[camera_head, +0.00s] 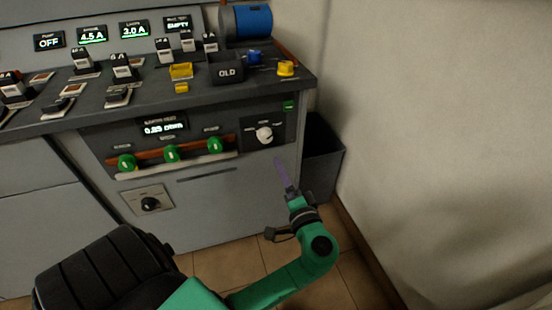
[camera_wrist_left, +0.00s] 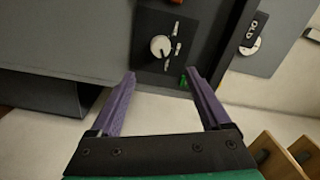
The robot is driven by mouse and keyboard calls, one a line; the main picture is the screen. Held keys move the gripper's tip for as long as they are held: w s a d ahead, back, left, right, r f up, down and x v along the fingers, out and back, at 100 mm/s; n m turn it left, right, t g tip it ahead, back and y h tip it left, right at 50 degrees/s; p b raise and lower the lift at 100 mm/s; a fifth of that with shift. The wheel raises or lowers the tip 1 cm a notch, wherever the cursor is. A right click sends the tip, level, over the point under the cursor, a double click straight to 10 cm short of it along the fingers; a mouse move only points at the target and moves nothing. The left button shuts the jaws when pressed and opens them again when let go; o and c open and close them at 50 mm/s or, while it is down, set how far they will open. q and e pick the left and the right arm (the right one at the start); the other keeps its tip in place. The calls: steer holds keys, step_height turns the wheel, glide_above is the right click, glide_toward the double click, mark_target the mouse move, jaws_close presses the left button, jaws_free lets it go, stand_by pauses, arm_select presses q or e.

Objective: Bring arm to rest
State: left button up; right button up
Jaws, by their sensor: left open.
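My left gripper (camera_head: 280,172) is in front of the grey console cabinet, below the white rotary knob (camera_head: 264,135). In the left wrist view my left gripper (camera_wrist_left: 160,92) shows two purple fingers spread apart with nothing between them. The same white knob (camera_wrist_left: 160,46) is beyond the fingertips, apart from them. The green left forearm (camera_head: 310,255) reaches up from the bottom of the head view. My right gripper does not show in either view.
The console top (camera_head: 140,105) carries several switches, a yellow button (camera_head: 286,68) and a dark bin marked OLD (camera_head: 228,70). Three green knobs (camera_head: 171,153) sit on the front. A dark bin (camera_head: 322,160) stands between cabinet and wall (camera_head: 450,130). Tiled floor (camera_head: 235,262) shows below.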

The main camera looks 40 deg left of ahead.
arm_select(q)
steer(key=shift+s+d, duration=0.2)
steer(key=shift+d, duration=0.1)
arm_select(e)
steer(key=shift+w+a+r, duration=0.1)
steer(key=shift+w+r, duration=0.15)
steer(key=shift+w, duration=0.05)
